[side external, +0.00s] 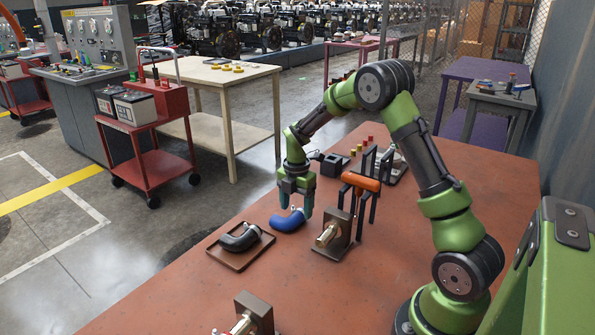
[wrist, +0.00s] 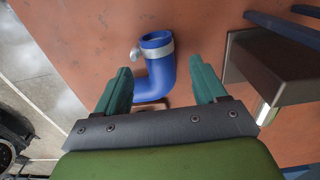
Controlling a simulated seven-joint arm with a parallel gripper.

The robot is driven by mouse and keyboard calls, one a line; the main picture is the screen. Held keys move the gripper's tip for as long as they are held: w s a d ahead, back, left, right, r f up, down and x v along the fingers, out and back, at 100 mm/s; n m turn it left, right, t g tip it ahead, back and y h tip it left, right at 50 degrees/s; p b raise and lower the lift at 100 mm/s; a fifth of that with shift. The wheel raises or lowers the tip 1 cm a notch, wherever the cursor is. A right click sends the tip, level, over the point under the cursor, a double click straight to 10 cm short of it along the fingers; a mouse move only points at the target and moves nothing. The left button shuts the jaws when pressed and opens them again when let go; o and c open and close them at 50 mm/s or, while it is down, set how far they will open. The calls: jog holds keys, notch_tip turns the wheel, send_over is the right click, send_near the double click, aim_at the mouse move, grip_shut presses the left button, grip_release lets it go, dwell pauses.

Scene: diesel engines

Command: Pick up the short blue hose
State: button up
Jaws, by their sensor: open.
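The short blue hose (side external: 287,221) is a bent elbow lying on the red-brown table. In the wrist view the blue hose (wrist: 155,70) has a silver clamp near its far end. My gripper (side external: 294,208) points down over the hose. In the wrist view my gripper (wrist: 162,75) has its two green fingers apart, one on each side of the hose's near part. I cannot tell whether either finger touches it. The near end of the hose is partly hidden by the gripper body.
A black hose (side external: 240,237) lies on a brown tray (side external: 232,265) just left of the blue hose. A brown block with a brass fitting (side external: 332,236) stands close on the right. An orange cylinder (side external: 361,182) rests on a black stand behind it. The table (side external: 190,305) is clear at front left.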

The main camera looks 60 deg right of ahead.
jog(key=shift+f, duration=1.4)
grip_shut()
